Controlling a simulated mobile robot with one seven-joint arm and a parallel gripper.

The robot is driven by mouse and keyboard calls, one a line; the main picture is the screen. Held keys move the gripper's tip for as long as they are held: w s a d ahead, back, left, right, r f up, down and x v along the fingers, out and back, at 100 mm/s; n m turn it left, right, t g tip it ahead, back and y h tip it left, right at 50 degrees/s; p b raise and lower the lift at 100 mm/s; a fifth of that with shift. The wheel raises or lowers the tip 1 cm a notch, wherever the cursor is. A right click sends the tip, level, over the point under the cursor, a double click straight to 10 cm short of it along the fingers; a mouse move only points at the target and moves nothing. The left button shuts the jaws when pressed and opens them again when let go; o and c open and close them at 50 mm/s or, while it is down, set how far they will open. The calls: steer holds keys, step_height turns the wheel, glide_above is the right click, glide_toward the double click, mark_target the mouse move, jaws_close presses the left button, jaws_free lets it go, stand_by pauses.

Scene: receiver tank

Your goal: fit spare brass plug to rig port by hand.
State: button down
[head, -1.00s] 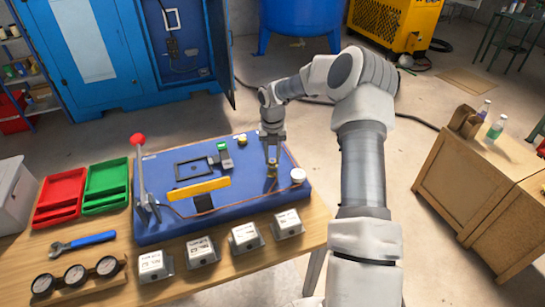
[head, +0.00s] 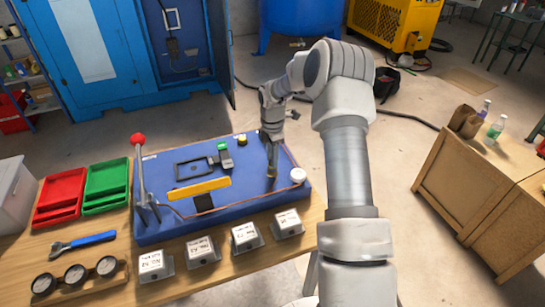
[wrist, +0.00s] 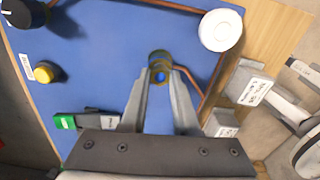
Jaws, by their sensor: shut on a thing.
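My gripper (head: 271,167) points down over the right part of the blue rig board (head: 225,215). Its fingers are shut on a small brass plug (head: 271,174), low at the board. In the wrist view the brass piece (wrist: 158,57) shows as a ring with a blue middle between the fingertips (wrist: 160,76). The fingers hide part of it. I cannot tell the plug from the rig port beneath it, or how far it sits in the port.
A white round cap (head: 298,175) stands right of the gripper, with a copper pipe nearby.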

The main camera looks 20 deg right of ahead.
steer(key=m, duration=0.7)
steer(key=c, duration=0.6)
jaws_free()
steer(key=shift+m, duration=0.4)
